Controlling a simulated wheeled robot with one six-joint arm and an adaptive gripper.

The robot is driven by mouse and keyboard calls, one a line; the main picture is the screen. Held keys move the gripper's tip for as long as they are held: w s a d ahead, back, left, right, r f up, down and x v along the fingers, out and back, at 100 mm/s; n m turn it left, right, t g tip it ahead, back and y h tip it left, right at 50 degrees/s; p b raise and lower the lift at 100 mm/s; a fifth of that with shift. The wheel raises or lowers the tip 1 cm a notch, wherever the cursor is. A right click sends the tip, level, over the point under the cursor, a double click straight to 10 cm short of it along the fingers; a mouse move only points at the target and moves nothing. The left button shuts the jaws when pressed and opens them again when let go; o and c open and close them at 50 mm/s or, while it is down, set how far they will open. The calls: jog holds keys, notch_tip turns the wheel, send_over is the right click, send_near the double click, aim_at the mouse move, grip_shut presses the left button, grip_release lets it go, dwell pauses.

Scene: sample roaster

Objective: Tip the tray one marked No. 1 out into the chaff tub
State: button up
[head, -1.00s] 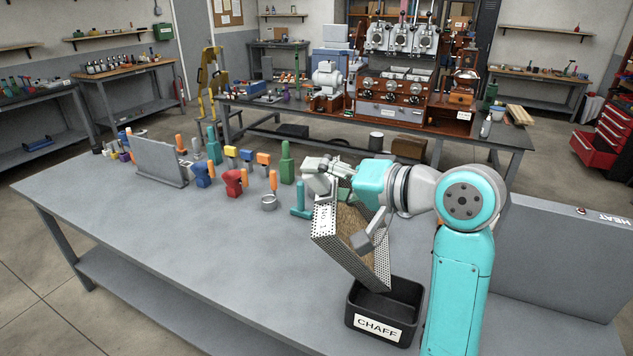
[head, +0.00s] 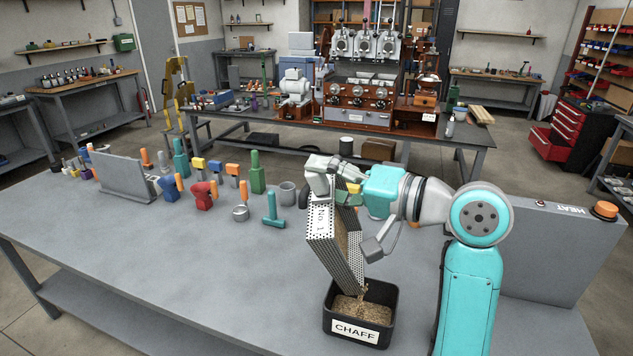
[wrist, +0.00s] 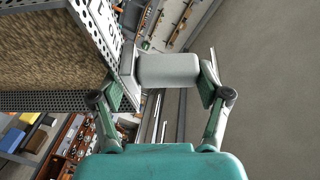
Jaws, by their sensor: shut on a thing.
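A perforated metal tray (head: 322,237) with a white label on its end wall hangs steeply tilted, its lower end over the black chaff tub (head: 393,305). The label's marking is too small and turned to read surely. Brown chaff (head: 362,293) runs from the tray's lower edge into the tub, and loose chaff (head: 348,309) lies inside it. My gripper (head: 330,178) is shut on the tray's pale block handle at the upper end. In the wrist view the handle (wrist: 168,70) sits between both fingers, and the tray (wrist: 50,100) still shows a brown layer inside.
A grey box marked HEAT (head: 560,240) stands right of my arm. A teal T-shaped tool (head: 274,212), a small grey ring-like part (head: 241,213) and several coloured tools stand left of the tray. The front left of the bench (head: 150,260) is clear.

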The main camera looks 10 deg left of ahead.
jog(key=d+f+m+t+y, duration=0.1)
jog(key=d+m+t+y, duration=0.1)
jog(key=d, duration=0.9)
jog(key=d+f+m+t+y, duration=0.2)
jog(key=d+y, duration=0.2)
jog(key=d, duration=0.8)
jog(key=shift+s+d+f, duration=0.2)
jog(key=shift+d+f, duration=0.05)
jog(key=shift+f, duration=0.05)
dwell(1.7)
jog(key=shift+r, duration=0.15)
dwell(1.2)
notch_tip(320, 180, up, 3)
jog(key=shift+f, duration=0.15)
dwell(0.5)
